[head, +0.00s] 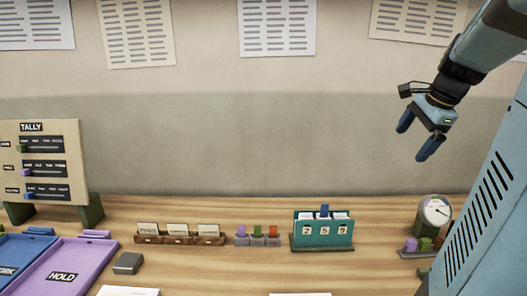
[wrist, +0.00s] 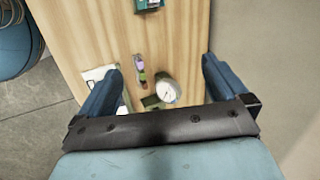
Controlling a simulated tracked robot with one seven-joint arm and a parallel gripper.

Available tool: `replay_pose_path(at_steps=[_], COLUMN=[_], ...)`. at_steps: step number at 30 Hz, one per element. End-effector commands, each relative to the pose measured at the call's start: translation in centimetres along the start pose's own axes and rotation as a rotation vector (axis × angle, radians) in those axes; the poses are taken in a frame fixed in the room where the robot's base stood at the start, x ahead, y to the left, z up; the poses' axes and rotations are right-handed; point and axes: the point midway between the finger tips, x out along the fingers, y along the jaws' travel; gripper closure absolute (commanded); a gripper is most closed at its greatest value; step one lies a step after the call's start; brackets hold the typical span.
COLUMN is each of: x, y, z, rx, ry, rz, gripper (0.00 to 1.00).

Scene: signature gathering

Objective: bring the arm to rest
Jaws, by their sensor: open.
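My gripper (head: 418,146) hangs in the air at the upper right in the head view, in front of the wall and well above the table's right end. Its two blue fingers are apart and nothing is between them. In the wrist view my gripper (wrist: 160,85) shows its fingers spread at left and right. The wooden table (head: 375,215) lies below, with the dial gauge (wrist: 168,91) seen between the fingers but far beneath them.
A teal card holder (head: 322,232), small colored stamps (head: 258,236) and a card rack (head: 180,235) stand along the table. At left are a tally board (head: 62,150), a purple HOLD tray (head: 62,272) and a blue tray (head: 22,250). The air around my gripper is clear.

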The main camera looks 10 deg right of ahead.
Motion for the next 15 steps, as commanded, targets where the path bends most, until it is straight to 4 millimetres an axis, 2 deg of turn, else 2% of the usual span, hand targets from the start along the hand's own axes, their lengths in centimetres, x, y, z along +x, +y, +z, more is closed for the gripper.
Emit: replay_pose_path(at_steps=[1,6,12,15], x=[0.0,0.4,0.9,1.2], y=[0.6,3.3,7.8,10.2], z=[2.5,9.3,15.9,18.4], rx=[-0.116,-0.503,-0.963,-1.188], ry=[-0.003,0.002,0.022,0.039], rz=[-0.001,0.002,-0.002,-0.004], gripper=[0.00,0.00,0.00,0.00])
